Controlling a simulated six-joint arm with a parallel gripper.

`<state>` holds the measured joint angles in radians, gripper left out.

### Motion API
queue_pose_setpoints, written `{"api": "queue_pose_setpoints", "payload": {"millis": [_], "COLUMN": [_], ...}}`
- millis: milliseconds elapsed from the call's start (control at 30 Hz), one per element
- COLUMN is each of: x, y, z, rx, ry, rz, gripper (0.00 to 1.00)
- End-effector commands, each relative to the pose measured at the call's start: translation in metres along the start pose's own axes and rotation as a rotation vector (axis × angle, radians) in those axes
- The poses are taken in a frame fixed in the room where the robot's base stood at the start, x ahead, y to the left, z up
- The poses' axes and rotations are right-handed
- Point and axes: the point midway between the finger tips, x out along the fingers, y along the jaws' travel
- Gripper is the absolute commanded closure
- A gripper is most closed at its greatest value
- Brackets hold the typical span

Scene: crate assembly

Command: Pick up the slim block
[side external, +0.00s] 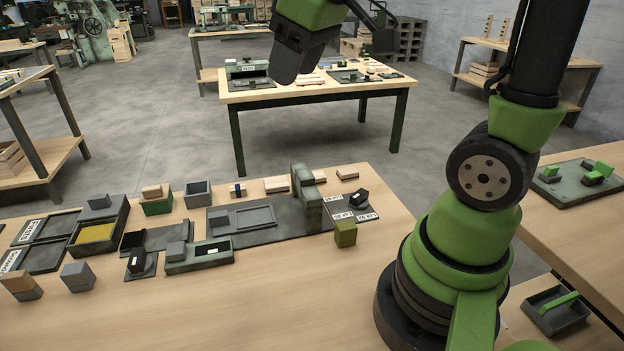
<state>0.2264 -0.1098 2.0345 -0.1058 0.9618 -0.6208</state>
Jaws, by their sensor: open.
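My gripper (288,62) is the dark end of the arm at the top of the side external view, raised well above the near bench. It is seen nearly side-on, with the jaws open; no block shows in it. I cannot tell for sure which is the slim block. All these blocks are apart from my gripper.
A dark fixture plate with a tall upright (306,198) stands in the middle of the near bench (270,300). Crates, trays and grey blocks crowd its left side. An olive block (345,232) stands right of the plate. The bench front is clear.

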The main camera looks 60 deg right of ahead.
Motion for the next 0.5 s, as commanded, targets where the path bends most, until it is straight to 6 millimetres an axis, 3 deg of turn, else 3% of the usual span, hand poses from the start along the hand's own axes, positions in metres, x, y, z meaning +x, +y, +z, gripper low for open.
{"api": "queue_pose_setpoints", "payload": {"millis": [100, 233, 367, 500], "x": [0.036, 0.08, 0.129, 0.176], "y": [0.039, 0.083, 0.128, 0.166], "z": [-0.02, -0.028, -0.021, -0.001], "rx": [-0.135, -0.293, -0.449, -0.589], "ry": [-0.093, -0.185, -0.273, -0.343], "rz": [0.016, 0.006, -0.031, -0.088], "gripper": [0.51, 0.51, 0.51, 0.51]}}
